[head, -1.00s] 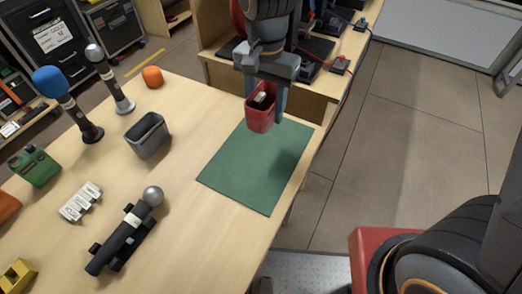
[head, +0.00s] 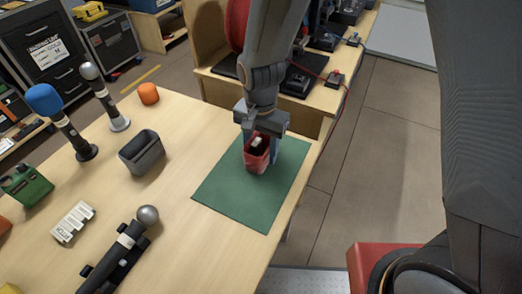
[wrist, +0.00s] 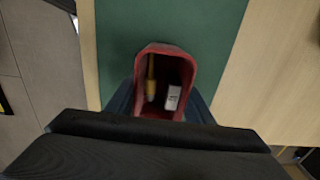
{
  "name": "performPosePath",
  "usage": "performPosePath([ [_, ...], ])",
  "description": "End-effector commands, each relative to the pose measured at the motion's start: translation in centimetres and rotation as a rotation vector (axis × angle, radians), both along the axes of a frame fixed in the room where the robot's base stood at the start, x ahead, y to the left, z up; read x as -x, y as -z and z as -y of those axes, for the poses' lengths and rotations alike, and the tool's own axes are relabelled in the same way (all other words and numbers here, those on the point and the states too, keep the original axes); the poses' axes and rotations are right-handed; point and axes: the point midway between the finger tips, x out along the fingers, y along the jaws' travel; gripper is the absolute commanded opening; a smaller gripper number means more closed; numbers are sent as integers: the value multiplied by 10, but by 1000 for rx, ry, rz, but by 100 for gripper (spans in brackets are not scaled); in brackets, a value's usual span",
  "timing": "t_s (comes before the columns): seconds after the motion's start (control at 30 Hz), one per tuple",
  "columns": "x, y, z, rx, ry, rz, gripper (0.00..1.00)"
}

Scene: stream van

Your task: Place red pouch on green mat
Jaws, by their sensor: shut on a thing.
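The red pouch (head: 256,154) is an open-topped red container at the upper part of the green mat (head: 240,203). My gripper (head: 260,142) is shut on the pouch from above. The pouch looks upright and its base is on or very close to the mat; I cannot tell which. In the wrist view the pouch (wrist: 142,76) is seen from above, with a yellow stick-like item (wrist: 151,78) and a small white item (wrist: 172,97) inside. The mat (wrist: 200,25) spreads around it there. My gripper's fingers are mostly hidden.
A grey open container (head: 142,156) stands left of the mat. A dark microphone (head: 118,250) lies at the front. The mat's near part is clear.

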Motion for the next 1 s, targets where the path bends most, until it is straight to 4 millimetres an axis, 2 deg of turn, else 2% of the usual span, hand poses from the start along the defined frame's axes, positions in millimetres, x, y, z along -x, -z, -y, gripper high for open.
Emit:
performPosePath([
  [0.1,0,7,0,0,0,0,25],
  [0.47,0,10,0,0,0,0,25],
  [0.5,0,10,0,-1,0,1,51],
  [0.6,0,10,0,-1,0,1,66],
  [1.0,-1,4,0,-1,0,2,66],
])
